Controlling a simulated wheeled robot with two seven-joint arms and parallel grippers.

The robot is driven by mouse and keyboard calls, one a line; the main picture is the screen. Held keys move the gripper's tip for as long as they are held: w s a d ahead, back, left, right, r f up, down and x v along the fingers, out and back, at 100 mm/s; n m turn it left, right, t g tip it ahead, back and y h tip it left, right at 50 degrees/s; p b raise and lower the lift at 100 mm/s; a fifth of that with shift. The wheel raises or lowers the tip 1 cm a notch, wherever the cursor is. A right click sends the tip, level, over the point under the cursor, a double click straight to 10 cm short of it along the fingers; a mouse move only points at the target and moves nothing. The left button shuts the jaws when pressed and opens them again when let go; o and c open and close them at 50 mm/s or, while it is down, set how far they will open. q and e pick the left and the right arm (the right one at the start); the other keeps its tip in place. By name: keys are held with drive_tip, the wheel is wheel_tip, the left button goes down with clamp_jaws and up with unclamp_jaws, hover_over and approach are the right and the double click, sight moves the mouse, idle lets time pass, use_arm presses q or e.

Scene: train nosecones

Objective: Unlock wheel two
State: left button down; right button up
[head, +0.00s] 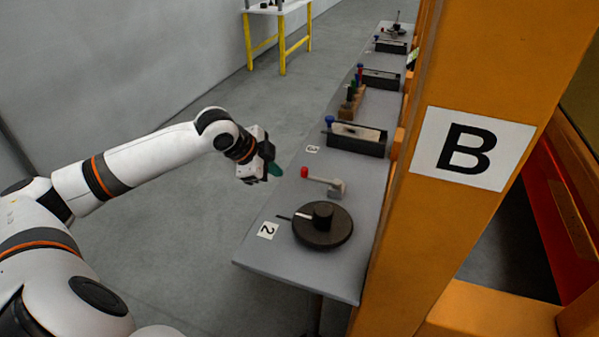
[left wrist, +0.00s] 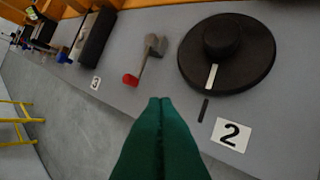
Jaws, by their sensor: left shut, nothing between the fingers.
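Wheel two is a black round dial (head: 322,227) with a raised knob and a white line, lying on the grey bench beside the "2" label (head: 268,230). It also shows in the left wrist view (left wrist: 227,53), with its white line facing a dark mark on the bench. A lever (head: 324,181) with a red knob and a grey metal base stands just beyond the wheel; it is also in the left wrist view (left wrist: 146,60). My left gripper (head: 275,170) has green fingers, shut and empty, off the bench's left edge near the lever, touching nothing. My right gripper is not in view.
The grey bench (head: 290,262) runs away along an orange post with a "B" sign (head: 471,148). Beyond the "3" label (head: 312,149) stand a black tray (head: 356,138) and several coloured-handled items. A yellow-legged table (head: 281,38) stands at the back. The floor left of the bench is clear.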

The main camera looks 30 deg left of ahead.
use_arm(q)
drive_tip(key=p+x, duration=0.1)
drive_tip(key=x, duration=0.8)
drive_tip(key=shift+w+d+f+p, duration=0.2)
drive_tip(key=shift+w+p, duration=0.1)
drive_tip(key=shift+p, duration=0.1)
drive_tip(key=w, duration=0.2)
drive_tip(key=w+a+p, duration=0.1)
drive_tip(key=shift+f, duration=0.25)
drive_tip(key=shift+w+a, duration=0.25)
drive_tip(key=shift+w, duration=0.25)
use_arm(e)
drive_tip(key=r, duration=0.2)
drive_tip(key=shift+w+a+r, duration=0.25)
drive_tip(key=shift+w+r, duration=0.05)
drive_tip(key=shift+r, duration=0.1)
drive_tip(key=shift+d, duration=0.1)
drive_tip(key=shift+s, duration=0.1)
